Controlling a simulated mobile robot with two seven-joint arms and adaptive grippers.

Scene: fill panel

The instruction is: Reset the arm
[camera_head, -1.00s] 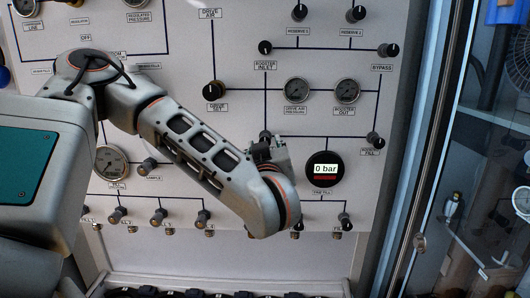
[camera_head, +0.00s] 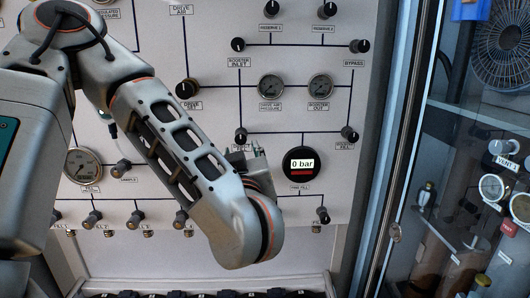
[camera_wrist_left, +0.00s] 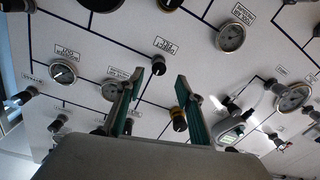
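My left arm (camera_head: 175,140) comes in from the left, bent at the elbow, and crosses in front of the fill panel (camera_head: 345,190). My left gripper (camera_head: 258,160) is mostly hidden behind its wrist in the head view, to the left of the round black "0 bar" display (camera_head: 301,163). In the left wrist view, the two fingers of the left gripper (camera_wrist_left: 157,95) stand apart with nothing held between them. The panel's knobs and gauges lie beyond the fingertips. My right gripper is in neither view.
Black knobs (camera_head: 350,133) and round gauges (camera_head: 320,86) stick out around the arm. A metal frame post (camera_head: 395,140) edges the panel on the right. Beyond it are a glazed cabinet with gauges (camera_head: 491,187) and a fan (camera_head: 505,50).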

